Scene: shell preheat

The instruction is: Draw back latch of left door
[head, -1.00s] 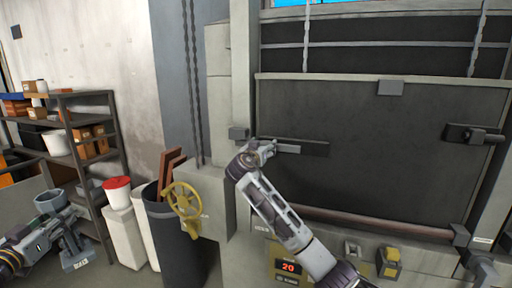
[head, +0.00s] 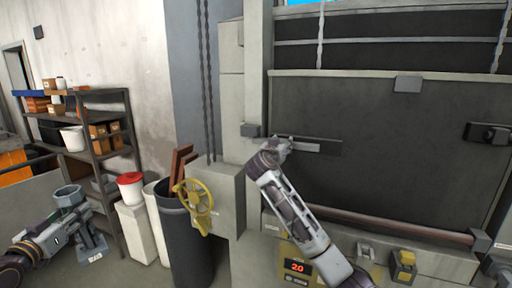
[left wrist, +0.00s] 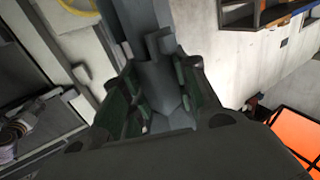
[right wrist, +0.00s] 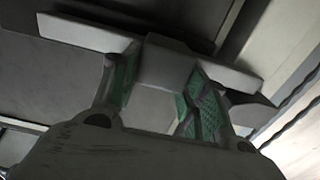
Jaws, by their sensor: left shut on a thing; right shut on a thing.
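A dark door panel (head: 400,140) fills the right of the head view. A pale latch bar (head: 307,146) lies level across a dark plate (head: 331,147) at its left edge. A grey block (head: 251,130) sits on the frame left of the bar, apart from my gripper. My right gripper (head: 283,146) is shut on the latch's knob; the right wrist view shows the grey knob (right wrist: 166,64) between green pads. My left gripper (head: 80,226) is shut on a grey fitting with a round cup (head: 68,193), also in the left wrist view (left wrist: 160,80).
A second latch (head: 490,133) is at the door's right. A yellow handwheel (head: 194,203) and dark bin (head: 184,240) stand left of the door, beside white bins and a shelf rack (head: 105,140). A display (head: 297,267) and yellow switch (head: 403,262) sit below.

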